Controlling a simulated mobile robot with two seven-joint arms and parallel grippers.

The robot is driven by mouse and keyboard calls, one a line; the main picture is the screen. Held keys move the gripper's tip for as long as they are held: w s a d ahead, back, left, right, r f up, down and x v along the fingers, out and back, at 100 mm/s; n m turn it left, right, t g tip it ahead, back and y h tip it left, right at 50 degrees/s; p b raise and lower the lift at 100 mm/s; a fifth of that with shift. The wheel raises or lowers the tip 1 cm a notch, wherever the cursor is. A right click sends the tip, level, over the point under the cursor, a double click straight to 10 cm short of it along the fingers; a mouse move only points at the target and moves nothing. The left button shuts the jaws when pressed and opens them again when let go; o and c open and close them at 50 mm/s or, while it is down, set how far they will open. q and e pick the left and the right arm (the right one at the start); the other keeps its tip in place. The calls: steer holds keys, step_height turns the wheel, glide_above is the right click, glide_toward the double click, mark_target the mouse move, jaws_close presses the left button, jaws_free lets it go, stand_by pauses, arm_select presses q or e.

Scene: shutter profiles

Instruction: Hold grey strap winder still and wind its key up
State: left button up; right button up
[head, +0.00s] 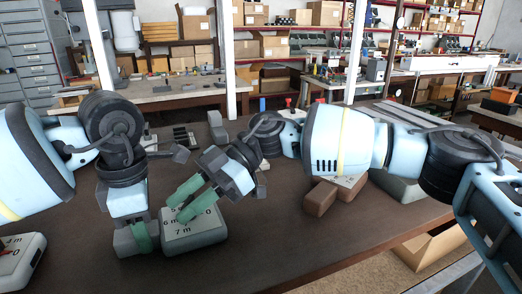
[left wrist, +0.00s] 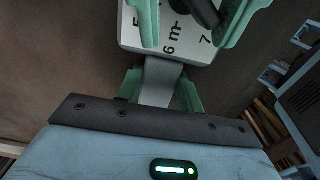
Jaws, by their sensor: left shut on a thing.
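The grey strap winder (head: 207,236) has a white face marked 5, 6 m and 7 m and sits on the brown table. It also shows at the top of the left wrist view (left wrist: 183,50). My left gripper (head: 146,238) is at its left side, and its green fingers (left wrist: 161,90) are shut on a grey tab of the winder. My right gripper (head: 191,202) is tilted over the face with its green fingers apart. A dark part (left wrist: 203,12), perhaps the key, shows between those fingers in the left wrist view; its contact with them is unclear.
Another white-faced unit (head: 22,254) stands at the lower left edge. A brown block (head: 320,198) and a white-faced piece (head: 347,185) lie under my right arm. A grey block (head: 217,126) stands behind. The table front right of the winder is clear. An open cardboard box (head: 430,246) sits beyond the edge.

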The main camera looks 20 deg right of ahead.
steer(key=shift+m+t, duration=0.3)
steer(key=shift+m, duration=0.1)
steer(key=v, duration=1.2)
steer(key=s+d+r+n+t+h, duration=0.1)
steer(key=s+r+n+t+h, duration=0.2)
steer(key=s+r+n+h, duration=0.1)
steer(key=shift+s+n+h, duration=0.7)
steer(key=shift+s+n, duration=0.2)
steer(key=shift+s, duration=0.05)
steer(key=shift+d, duration=0.1)
